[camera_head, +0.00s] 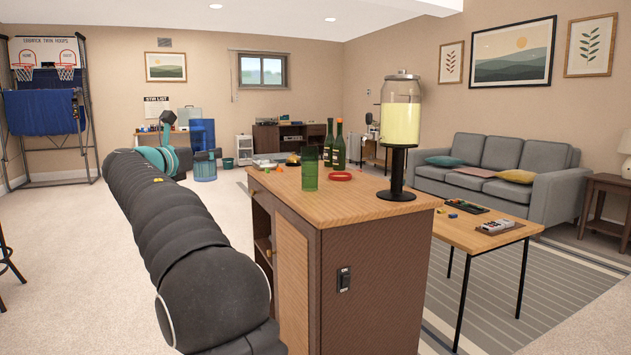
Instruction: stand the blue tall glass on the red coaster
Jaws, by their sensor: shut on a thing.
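The blue tall glass (203,132) is see-through and upright, held off the left side of the wooden bar cabinet, over the carpet. My gripper (207,155), at the end of my dark arm, is shut on it around its middle. The fingers are small and partly hidden at this distance. The red coaster (341,177) lies on the cabinet top (370,207), to the right of the glass and apart from it. Nothing stands on the coaster.
A green glass (309,172) stands just left of the coaster. Dark bottles (338,148) stand behind it, and a drink dispenser (399,112) stands to its right. Small fruit pieces and a tray lie at the cabinet's far end. A low table (480,232) stands right.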

